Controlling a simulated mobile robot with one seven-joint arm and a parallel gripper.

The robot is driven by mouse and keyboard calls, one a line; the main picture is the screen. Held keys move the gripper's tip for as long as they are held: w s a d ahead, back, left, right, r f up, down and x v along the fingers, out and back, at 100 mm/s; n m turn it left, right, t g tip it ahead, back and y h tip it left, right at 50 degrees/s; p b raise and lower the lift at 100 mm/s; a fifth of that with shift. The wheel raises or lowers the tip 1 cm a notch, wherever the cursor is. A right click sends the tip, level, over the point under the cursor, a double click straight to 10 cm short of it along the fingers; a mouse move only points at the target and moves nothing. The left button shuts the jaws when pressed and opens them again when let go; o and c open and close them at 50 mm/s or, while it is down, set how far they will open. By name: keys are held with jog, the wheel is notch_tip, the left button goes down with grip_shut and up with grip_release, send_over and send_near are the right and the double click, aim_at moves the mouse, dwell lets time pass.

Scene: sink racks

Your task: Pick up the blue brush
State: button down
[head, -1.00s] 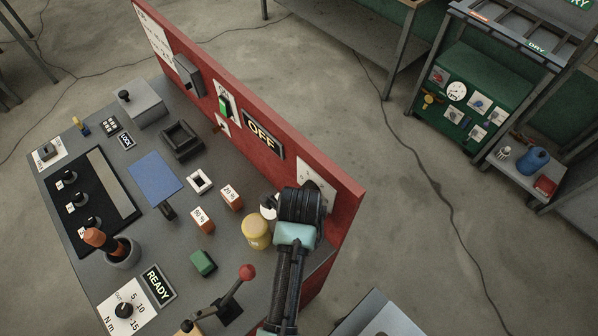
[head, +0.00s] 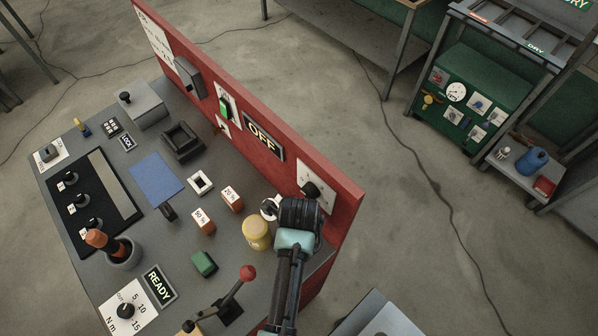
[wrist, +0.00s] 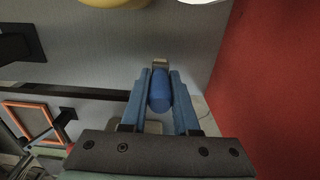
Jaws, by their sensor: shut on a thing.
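A blue, rounded brush (wrist: 160,97) with a pale tan end shows in the wrist view. It lies between the two blue fingers of my gripper (wrist: 160,78), which is shut on it. In the head view my arm's black wrist (head: 299,214) is over the right end of the grey console, close to the red panel. The fingers and the brush are hidden there.
The red panel (head: 268,160) stands along the console's far edge, right beside my gripper. A yellow jar (head: 256,233) and a partly hidden white object (head: 269,208) are just left of my wrist. A red-knobbed lever (head: 247,272) stands nearer the front.

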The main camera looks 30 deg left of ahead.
jog(key=shift+r, duration=0.1)
notch_tip(320, 180, up, 10)
jog(key=shift+f+b, duration=0.1)
jog(key=shift+b, duration=0.85)
